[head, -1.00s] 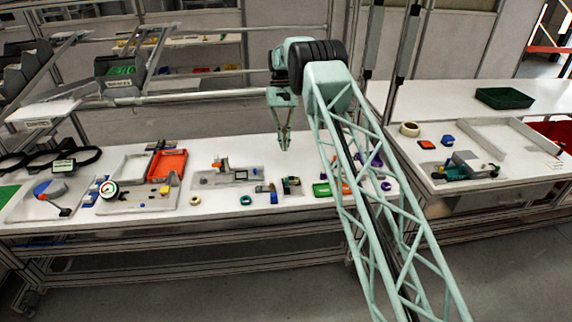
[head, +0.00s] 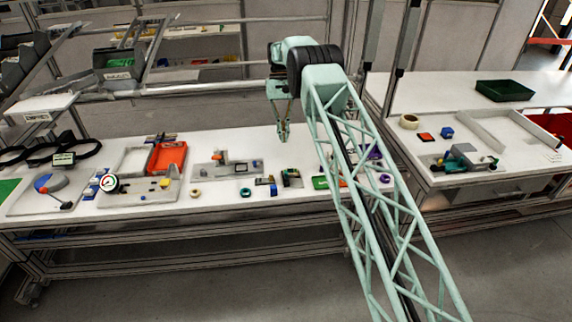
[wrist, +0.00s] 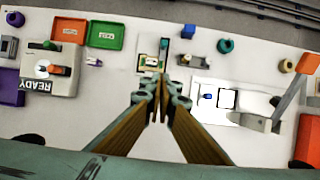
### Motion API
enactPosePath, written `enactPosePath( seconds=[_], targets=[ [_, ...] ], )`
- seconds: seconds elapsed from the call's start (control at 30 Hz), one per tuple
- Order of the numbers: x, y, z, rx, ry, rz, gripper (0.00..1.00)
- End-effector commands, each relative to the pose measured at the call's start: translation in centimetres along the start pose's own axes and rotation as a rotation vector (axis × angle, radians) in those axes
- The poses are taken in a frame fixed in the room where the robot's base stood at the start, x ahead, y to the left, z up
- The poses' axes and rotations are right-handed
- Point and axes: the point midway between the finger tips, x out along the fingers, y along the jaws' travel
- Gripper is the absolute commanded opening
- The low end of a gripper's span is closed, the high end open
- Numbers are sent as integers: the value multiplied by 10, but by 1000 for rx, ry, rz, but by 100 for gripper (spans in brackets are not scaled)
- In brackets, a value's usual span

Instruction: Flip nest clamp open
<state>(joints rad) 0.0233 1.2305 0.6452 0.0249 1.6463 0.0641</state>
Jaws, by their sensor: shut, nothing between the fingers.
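A grey plate fixture (head: 228,174) lies on the middle of the long white bench, with an upright post and a small orange part on it. I take this to be the nest clamp, but cannot be sure. My gripper (head: 284,134) hangs above the bench, right of the fixture in the head view, touching nothing. In the wrist view its fingers (wrist: 160,88) are together and empty.
A small fixture (wrist: 150,63) and a teal ring (wrist: 225,45) lie near my fingers in the wrist view. A block marked READY (wrist: 55,70) and orange (wrist: 68,30) and green (wrist: 105,35) trays are at left.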

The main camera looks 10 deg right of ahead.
Motion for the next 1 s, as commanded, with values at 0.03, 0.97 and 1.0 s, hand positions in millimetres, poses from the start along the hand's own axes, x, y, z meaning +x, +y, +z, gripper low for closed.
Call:
enactPosePath(
  seconds=[0.03,0.97,1.0],
  targets=[
    [3,0,0,0,-1,0,0],
    [96,0,8,0,1,0,0],
    [97,0,10,0,0,0,0]
  ],
)
